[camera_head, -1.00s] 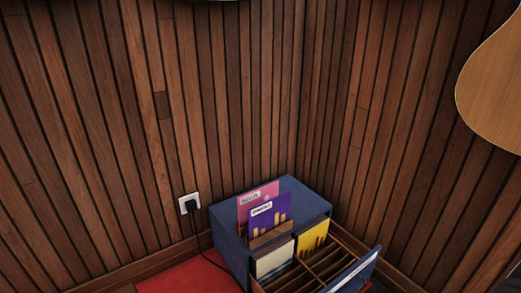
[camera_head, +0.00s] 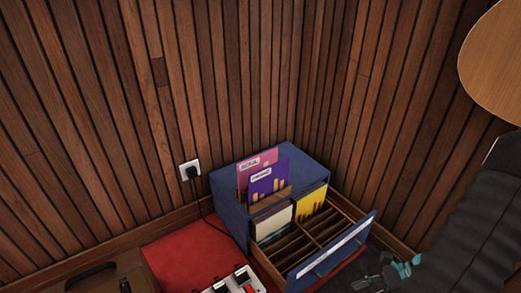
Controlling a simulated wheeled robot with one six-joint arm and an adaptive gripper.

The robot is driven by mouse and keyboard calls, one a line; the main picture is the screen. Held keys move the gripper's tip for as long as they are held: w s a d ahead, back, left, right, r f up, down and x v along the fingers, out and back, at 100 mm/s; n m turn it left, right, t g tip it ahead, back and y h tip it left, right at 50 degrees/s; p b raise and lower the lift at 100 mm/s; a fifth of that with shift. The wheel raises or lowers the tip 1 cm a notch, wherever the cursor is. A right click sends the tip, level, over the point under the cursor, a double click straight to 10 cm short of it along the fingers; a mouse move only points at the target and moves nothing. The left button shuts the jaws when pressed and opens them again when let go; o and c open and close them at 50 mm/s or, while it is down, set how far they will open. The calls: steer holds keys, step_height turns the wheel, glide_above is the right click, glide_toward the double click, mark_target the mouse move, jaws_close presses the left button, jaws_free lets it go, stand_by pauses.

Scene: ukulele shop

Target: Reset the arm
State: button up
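My gripper (camera_head: 388,277) shows at the lower right edge, dark with teal and grey parts near its tips. It is small and partly cut off by the frame, so I cannot tell whether it is open or shut. I see nothing clearly held in it. My black arm fills the lower right corner. The gripper is to the right of and below the open drawer of a blue cabinet (camera_head: 312,161); I cannot tell whether it touches the drawer.
Slatted walls meet behind. A tan wooden shape (camera_head: 492,65) hangs at upper right.

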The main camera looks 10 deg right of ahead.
steer(key=w+a+r+n+g+h+p, duration=0.1)
steer(key=a+r+n+h, duration=0.25)
steer(key=r+n, duration=0.55)
steer(key=w+a+r+n+g+h+p, duration=0.15)
steer(key=r+n+h, duration=0.4)
steer(key=r, duration=0.65)
steer(key=s+a+r+n+t+h+p, duration=0.1)
steer(key=a+r+n+t, duration=0.5)
steer(key=a+r, duration=0.6)
step_height(320, 180, up, 4)
steer(key=shift+s+a+f+n+t+p, duration=0.1)
steer(key=shift+s+a+n+t+p, duration=0.2)
steer(key=shift+s+n+p, duration=0.45)
